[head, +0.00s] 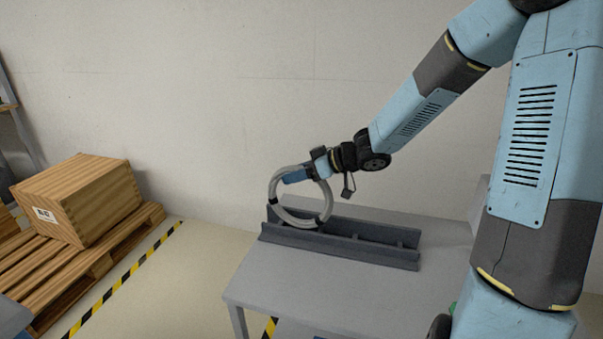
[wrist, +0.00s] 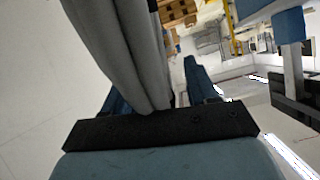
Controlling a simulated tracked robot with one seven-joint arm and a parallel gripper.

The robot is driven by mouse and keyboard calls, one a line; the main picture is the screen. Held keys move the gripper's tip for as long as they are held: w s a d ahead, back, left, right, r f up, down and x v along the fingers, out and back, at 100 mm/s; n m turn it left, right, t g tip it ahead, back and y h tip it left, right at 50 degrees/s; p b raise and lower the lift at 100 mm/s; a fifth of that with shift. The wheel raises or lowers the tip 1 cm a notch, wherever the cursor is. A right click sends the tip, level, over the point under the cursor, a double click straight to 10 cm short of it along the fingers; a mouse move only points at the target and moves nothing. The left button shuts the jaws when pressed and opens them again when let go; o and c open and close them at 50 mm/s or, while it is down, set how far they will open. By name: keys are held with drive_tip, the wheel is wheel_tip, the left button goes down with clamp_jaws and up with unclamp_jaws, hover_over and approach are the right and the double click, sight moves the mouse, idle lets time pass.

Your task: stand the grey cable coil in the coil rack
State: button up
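The grey cable coil (head: 272,190) is an upright ring with dark bands, at the left end of the dark grey coil rack (head: 345,250). Its lower edge shows in front of the rack's back rail, close to the front rail; I cannot tell whether it rests on the rack floor. My gripper (head: 296,175) has its blue fingers at the coil's upper part and is shut on it. In the wrist view the coil's grey strands (wrist: 125,45) rise between the two fingers and hide much of the left one.
The rack stands on a grey table (head: 300,300) against a plain wall. The tabletop in front of the rack is clear. A wooden crate (head: 95,200) sits on a pallet (head: 110,255) at the left, beside yellow-black floor tape (head: 125,275).

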drive_tip(key=shift+s+a+f+g, duration=0.1)
drive_tip(key=shift+s+f+g, duration=0.2)
drive_tip(key=shift+s+f, duration=0.4)
drive_tip(key=shift+d+r, duration=0.3)
drive_tip(key=shift+d, duration=0.35)
drive_tip(key=v, duration=0.8)
drive_tip(key=r+v, duration=0.1)
drive_tip(key=v, duration=0.3)
drive_tip(key=shift+w+d+r, duration=0.15)
drive_tip(key=shift+w+d, duration=0.05)
